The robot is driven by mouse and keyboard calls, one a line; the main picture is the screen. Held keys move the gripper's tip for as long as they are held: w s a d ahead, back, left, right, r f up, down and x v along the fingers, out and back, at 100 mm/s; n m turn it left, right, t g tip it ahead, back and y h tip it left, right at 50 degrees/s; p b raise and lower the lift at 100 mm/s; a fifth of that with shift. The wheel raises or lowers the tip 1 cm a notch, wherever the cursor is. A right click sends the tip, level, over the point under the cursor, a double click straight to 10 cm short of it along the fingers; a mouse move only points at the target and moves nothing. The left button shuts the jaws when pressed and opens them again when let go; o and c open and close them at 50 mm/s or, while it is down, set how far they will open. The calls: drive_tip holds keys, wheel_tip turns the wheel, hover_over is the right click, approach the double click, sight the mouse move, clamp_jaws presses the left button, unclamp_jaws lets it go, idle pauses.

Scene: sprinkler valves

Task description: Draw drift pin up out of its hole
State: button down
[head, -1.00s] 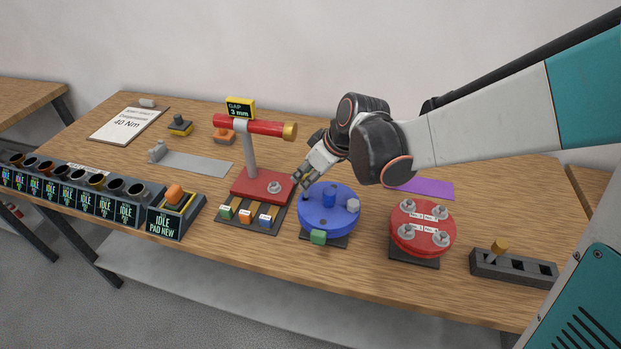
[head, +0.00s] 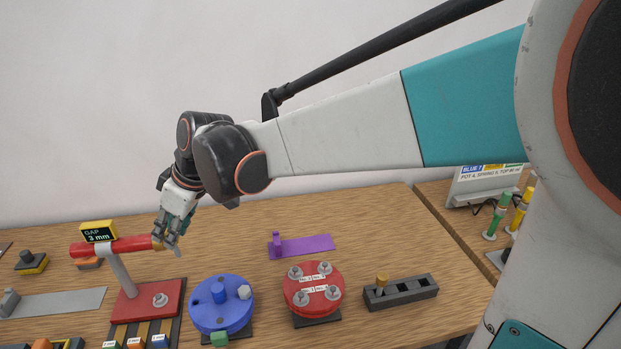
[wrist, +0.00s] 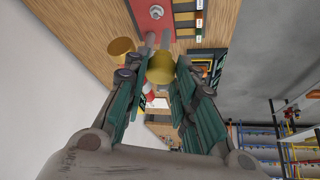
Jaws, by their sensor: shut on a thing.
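My gripper (head: 172,247) is shut on a brass-coloured rounded piece, which I take to be the head of the drift pin (wrist: 160,68). A grey shaft seems to run on from it in the wrist view. In the head view my fingers hide most of the pin. My gripper is in the air beside the brass end of the red bar, up and left of the blue disc (head: 222,318). The disc carries a blue post (head: 218,291) and a grey-blue bolt head (head: 245,292). I cannot make out the pin's tip clearly.
The red bar (head: 105,248) on its red-based stand (head: 150,300) is close to my fingers. To the right are a red disc with bolts (head: 313,290), a grey slotted block (head: 410,292) with a brass-topped piece, and a purple plate (head: 310,246). Bare table lies behind them.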

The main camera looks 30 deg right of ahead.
drive_tip(key=shift+s+r+p, duration=0.1)
drive_tip(key=shift+r+p, duration=1.4)
drive_tip(key=shift+r, duration=0.65)
drive_tip(key=shift+f, duration=0.15)
